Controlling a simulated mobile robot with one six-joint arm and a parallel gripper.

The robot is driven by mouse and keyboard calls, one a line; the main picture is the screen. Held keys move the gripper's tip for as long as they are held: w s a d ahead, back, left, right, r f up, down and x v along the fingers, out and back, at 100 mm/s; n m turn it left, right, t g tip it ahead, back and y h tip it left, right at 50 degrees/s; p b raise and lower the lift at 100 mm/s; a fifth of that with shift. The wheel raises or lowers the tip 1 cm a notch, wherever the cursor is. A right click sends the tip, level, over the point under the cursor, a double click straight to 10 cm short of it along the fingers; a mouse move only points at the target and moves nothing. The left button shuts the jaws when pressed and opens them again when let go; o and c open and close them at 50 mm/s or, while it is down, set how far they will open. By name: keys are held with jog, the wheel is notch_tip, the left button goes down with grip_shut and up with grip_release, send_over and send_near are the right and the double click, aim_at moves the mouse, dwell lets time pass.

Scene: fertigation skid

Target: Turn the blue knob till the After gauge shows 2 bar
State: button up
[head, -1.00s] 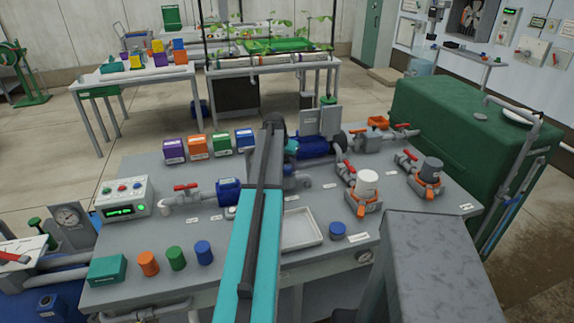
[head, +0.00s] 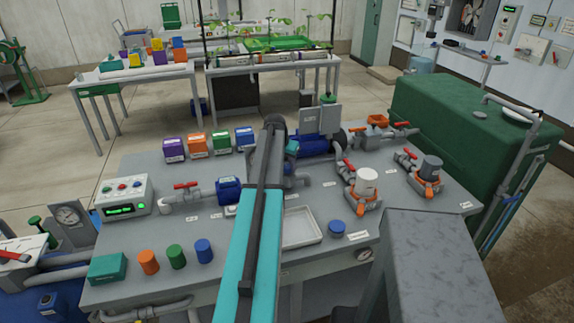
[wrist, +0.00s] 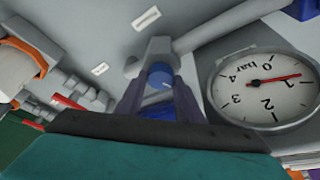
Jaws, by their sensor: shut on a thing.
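In the wrist view my gripper (wrist: 160,97) is shut on the blue knob (wrist: 160,76), with one dark finger on each side of it. The knob sits at a grey pipe fitting. A round white gauge (wrist: 256,104) stands just right of the knob and looks turned nearly upside down. Its scale runs from 0 to 4 bar. Its red needle points between 0 and 1, close to 1. I cannot read a name on it. In the head view my arm hides the fingers and the knob.
A grey bench (head: 130,225) holds pipes with red-handled valves, a white tray (head: 303,229), and orange, green and blue cylinders at the front left. A round blue cap (head: 337,228) lies right of the tray. A green tank (head: 470,120) stands at the right.

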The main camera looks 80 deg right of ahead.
jog(key=n+t, duration=0.1)
jog(key=n, duration=0.1)
jog(key=n+t+b, duration=0.1)
jog(key=n, duration=0.1)
jog(key=shift+s+f+n+b, duration=0.1)
jog(key=shift+s+n+b, duration=0.1)
jog(key=shift+n+b, duration=0.1)
jog(key=n, duration=0.2)
jog(key=n+t+b, duration=0.1)
jog(key=n, duration=0.1)
jog(key=shift+s+d+t, duration=0.1)
jog(key=shift+t, duration=0.2)
jog(key=n+y+b, duration=0.1)
jog(key=n, duration=0.1)
jog(key=n+t+b, duration=0.1)
jog(key=n, duration=0.2)
jog(key=shift+s+d+n+y, duration=0.15)
jog(key=shift+n+y, duration=0.15)
jog(key=shift+y, duration=0.1)
jog(key=shift+n+t+y+b, duration=0.45)
jog(key=shift+n+t+y, duration=0.05)
jog(key=shift+n, duration=1)
jog(key=o, duration=0.8)
jog(key=shift+c, duration=0.2)
